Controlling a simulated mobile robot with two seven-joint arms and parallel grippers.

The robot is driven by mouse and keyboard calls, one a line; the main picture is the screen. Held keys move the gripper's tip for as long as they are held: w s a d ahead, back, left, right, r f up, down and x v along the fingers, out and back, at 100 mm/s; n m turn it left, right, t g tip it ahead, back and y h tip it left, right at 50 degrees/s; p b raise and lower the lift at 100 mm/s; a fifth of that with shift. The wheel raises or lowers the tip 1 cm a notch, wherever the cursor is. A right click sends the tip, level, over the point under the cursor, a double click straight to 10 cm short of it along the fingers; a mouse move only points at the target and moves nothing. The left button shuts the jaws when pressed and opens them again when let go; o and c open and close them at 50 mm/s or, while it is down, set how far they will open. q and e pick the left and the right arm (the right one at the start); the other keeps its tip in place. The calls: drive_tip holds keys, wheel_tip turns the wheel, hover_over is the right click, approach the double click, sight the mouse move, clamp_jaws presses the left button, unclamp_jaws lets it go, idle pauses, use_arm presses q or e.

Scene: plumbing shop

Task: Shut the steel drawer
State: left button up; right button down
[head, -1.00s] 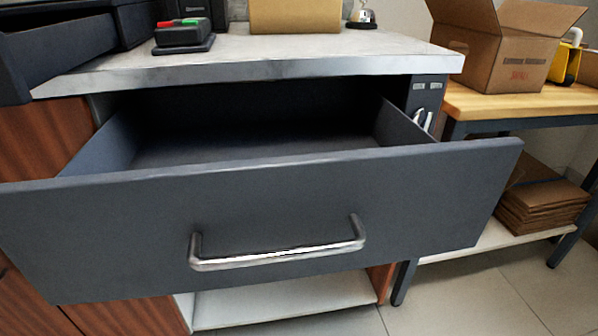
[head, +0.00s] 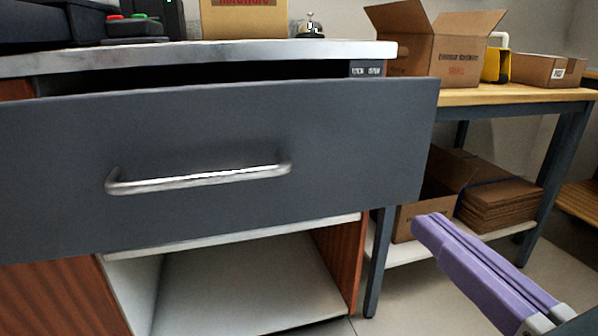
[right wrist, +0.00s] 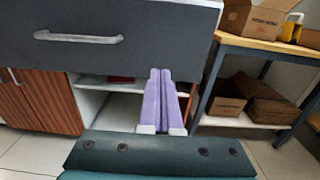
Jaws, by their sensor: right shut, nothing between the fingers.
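The steel drawer (head: 330,130) is a dark grey front with a silver bar handle (head: 200,180). In the head view it stands out from under the counter, with a dark gap above its front edge. The drawer front also shows in the right wrist view (right wrist: 160,40), with its handle at the upper left. My right gripper (head: 425,225) has purple fingers, is shut and empty, and is to the right of and below the drawer front's lower right corner. In the right wrist view its fingertips (right wrist: 160,74) appear at the drawer's lower edge; contact cannot be told. My left gripper is not in view.
A light counter top (head: 220,50) with a bell (head: 308,28) is above the drawer. To the right, a wooden bench (head: 500,95) holds an open cardboard box (head: 430,55), with flat cardboard (head: 500,200) on its lower shelf. An open white shelf (head: 240,290) is below the drawer.

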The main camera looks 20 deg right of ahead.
sight(354, 159)
drive_tip(key=w+b, duration=0.1)
drive_tip(key=w, duration=1.1)
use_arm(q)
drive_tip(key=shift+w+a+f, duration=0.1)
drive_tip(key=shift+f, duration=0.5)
use_arm(e)
drive_tip(key=shift+w, duration=0.2)
